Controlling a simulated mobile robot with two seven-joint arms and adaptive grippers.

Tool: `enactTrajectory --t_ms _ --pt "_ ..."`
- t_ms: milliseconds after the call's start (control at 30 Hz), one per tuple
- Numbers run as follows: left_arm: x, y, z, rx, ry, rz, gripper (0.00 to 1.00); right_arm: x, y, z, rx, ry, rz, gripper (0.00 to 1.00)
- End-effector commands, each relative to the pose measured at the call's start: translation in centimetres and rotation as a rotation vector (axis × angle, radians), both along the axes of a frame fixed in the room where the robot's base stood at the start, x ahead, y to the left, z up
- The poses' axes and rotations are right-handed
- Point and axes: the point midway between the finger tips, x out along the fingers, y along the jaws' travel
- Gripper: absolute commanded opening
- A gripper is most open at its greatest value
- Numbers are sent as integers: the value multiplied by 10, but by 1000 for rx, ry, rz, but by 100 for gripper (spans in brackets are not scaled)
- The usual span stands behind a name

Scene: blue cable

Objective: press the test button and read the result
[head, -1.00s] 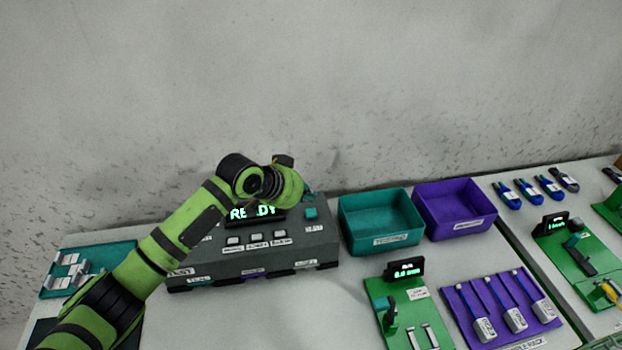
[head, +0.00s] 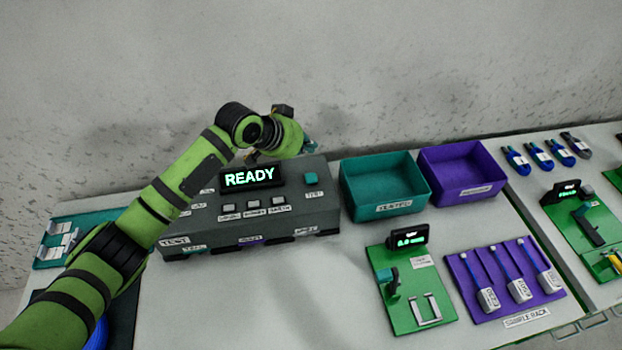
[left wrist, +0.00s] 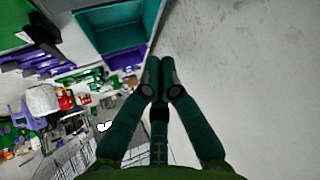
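The grey tester (head: 265,215) stands on the bench, its display (head: 249,177) reading READY in bright letters. My right gripper is not in view.
A teal bin (head: 350,203) and a purple bin (head: 435,185) stand right of the tester. A green gauge board (head: 408,318) and a purple sample rack (head: 463,290) lie in front of them. A teal tray (head: 45,262) is at far left. Bare bench lies before the tester.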

Motion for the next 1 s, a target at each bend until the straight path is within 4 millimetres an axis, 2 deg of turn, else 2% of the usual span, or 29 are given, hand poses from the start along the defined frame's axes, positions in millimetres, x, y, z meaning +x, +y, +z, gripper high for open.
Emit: enactTrajectory --t_ms 33,300,567,1000 --pt "0 0 -13 1 1 0 0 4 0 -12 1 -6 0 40" --pt "0 1 -53 1 1 1 0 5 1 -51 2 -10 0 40" --pt "0 0 -71 0 0 0 0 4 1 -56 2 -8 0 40" --pt "0 0 -72 0 0 0 0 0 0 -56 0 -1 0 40"
